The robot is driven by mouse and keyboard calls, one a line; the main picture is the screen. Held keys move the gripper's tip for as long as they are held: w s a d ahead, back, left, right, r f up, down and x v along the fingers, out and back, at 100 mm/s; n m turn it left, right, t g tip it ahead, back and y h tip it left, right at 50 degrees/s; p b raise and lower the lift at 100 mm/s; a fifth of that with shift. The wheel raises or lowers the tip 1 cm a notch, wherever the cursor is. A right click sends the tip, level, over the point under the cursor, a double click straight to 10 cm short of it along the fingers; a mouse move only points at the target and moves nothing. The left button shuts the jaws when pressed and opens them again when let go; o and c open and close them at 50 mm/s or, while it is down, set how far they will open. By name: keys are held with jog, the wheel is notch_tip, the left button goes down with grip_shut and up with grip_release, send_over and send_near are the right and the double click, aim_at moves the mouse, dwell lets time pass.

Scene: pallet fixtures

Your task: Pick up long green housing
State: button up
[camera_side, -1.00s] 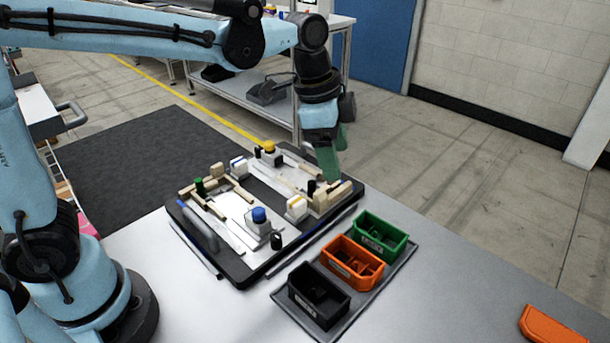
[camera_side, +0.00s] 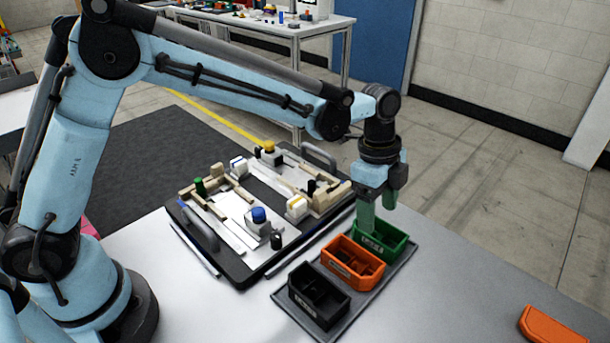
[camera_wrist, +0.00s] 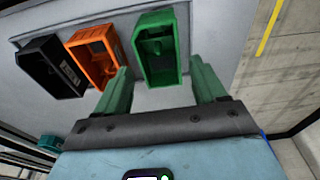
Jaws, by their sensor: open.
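The long green housing (camera_side: 390,249) is an open, box-like part with inner dividers, sitting at the far end of a row of three housings on a dark tray. It also shows in the wrist view (camera_wrist: 158,74), at top centre. My gripper (camera_side: 378,212) points down over the green housing in the side view, its green fingers hiding part of the far side. In the wrist view my gripper (camera_wrist: 160,72) is open and empty, with a finger on either side of the housing. I cannot tell whether the fingertips touch it.
An orange housing (camera_side: 353,262) and a black housing (camera_side: 319,295) stand beside it on the dark tray (camera_side: 383,285). The black pallet with fixtures (camera_side: 240,275) is to the left. An orange part (camera_side: 553,325) lies at the lower right.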

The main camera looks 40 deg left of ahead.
aim_at(379, 231)
jog(key=shift+d+f, duration=0.2)
jog(key=shift+f, duration=0.7)
jog(key=shift+d+f, duration=0.15)
jog(key=shift+f, duration=0.8)
jog(key=shift+d+f, duration=0.2)
jog(key=shift+f, duration=0.7)
jog(key=c, duration=0.8)
jog(key=shift+r, duration=0.1)
